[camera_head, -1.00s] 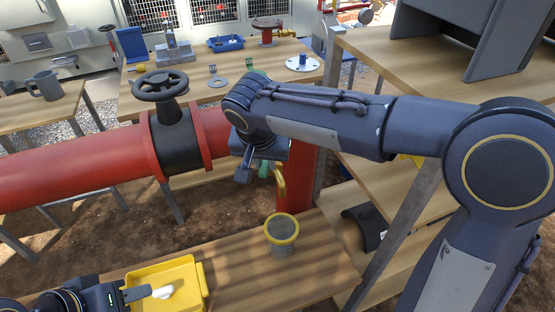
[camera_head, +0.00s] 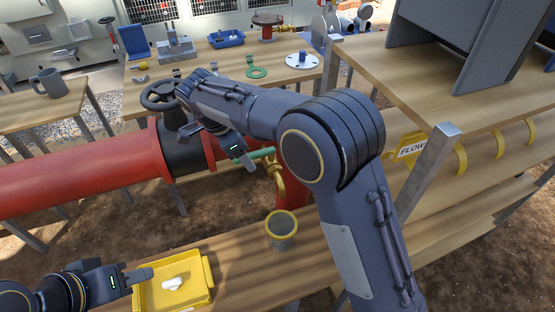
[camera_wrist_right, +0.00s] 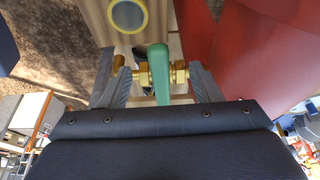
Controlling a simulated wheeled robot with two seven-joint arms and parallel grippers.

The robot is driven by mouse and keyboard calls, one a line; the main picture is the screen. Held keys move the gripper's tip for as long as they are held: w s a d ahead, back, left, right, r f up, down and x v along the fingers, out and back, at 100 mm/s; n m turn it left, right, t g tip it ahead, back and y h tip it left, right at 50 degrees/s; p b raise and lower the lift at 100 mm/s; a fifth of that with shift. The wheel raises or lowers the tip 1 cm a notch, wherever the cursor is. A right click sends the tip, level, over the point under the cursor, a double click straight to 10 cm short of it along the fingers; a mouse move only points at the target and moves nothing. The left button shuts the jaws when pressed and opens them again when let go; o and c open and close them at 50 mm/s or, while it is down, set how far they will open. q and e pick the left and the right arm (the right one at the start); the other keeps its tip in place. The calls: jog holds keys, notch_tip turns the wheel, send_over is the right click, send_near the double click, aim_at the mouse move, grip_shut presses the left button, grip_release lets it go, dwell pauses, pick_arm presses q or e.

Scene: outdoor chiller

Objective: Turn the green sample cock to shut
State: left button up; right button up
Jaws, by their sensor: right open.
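The green sample cock handle (camera_head: 262,153) shows beside the brass sample cock (camera_head: 277,180) at the right end of the red pipe, and points left towards my right gripper (camera_head: 246,160). In the right wrist view the green handle (camera_wrist_right: 160,72) lies between the spread fingers of my right gripper (camera_wrist_right: 160,88), with gaps on both sides. Brass fittings (camera_wrist_right: 146,76) cross behind it. My right gripper is open. My left gripper (camera_head: 136,277) is over the left edge of the yellow tray (camera_head: 208,270); its finger gap is unclear.
A yellow-rimmed cup (camera_head: 281,224) stands on the bench below the cock. A white object (camera_head: 173,284) lies in the tray. The red pipe (camera_head: 80,171) and black handwheel (camera_head: 160,95) are left of my right gripper.

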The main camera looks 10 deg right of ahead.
jog(key=shift+o, duration=0.5)
jog(key=p+v, duration=0.6)
jog(key=v, duration=0.1)
